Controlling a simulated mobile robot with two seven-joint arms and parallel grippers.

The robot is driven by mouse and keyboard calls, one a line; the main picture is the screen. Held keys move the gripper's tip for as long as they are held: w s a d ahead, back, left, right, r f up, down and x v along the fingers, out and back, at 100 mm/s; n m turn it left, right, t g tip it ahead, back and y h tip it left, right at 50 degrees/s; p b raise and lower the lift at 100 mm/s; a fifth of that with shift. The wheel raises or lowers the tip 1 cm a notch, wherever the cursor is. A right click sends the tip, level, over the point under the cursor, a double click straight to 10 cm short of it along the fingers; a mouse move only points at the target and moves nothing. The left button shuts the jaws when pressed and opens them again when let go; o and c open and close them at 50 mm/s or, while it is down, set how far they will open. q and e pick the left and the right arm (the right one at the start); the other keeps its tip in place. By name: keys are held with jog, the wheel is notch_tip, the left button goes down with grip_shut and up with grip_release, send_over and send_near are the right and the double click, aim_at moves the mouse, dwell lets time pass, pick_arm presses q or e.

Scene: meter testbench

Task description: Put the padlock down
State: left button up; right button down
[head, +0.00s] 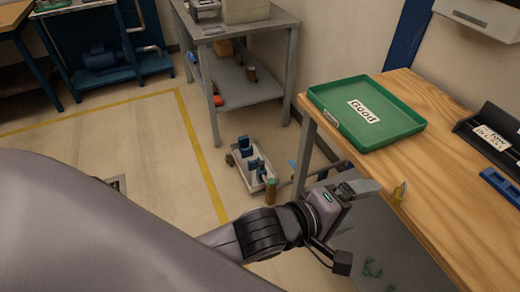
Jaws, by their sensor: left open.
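A small yellow, brass-coloured object (399,193), which looks like the padlock, is at the left edge of the wooden bench. It is too small to make out a shackle. My left gripper (364,205) is open beside the bench's left edge, just left of the yellow object. A small gap shows between its upper finger and the object, and I see nothing held between the fingers. The lower finger is partly hidden. My right gripper is not in view.
A green tray labelled "Good" (332,122) sits on the wooden bench (455,215). A black bin (468,131) and a blue holder (496,182) lie at the right. A grey shelf table (238,84) and a low trolley (244,178) stand beyond my arm. Bare wood lies right of the yellow object.

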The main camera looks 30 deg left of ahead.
pick_arm(q)
jog(key=s+a+f+m+y, duration=0.2)
jog(key=s+a+f+m, duration=0.1)
jog(key=a+f, duration=0.3)
jog(key=s+a+f+m+y, duration=0.2)
jog(key=s+a+f+m, duration=0.2)
jog(key=a+f+m, duration=0.2)
jog(key=s+a+f+m+g+y, duration=0.1)
jog(key=s+a+f+m+y, duration=0.1)
jog(key=s+a+f+m, duration=0.2)
jog(key=a+f+m, duration=0.1)
jog(key=a+f, duration=0.2)
jog(key=f, duration=0.1)
jog(key=shift+a+f, duration=0.35)
jog(key=shift+w, duration=0.1)
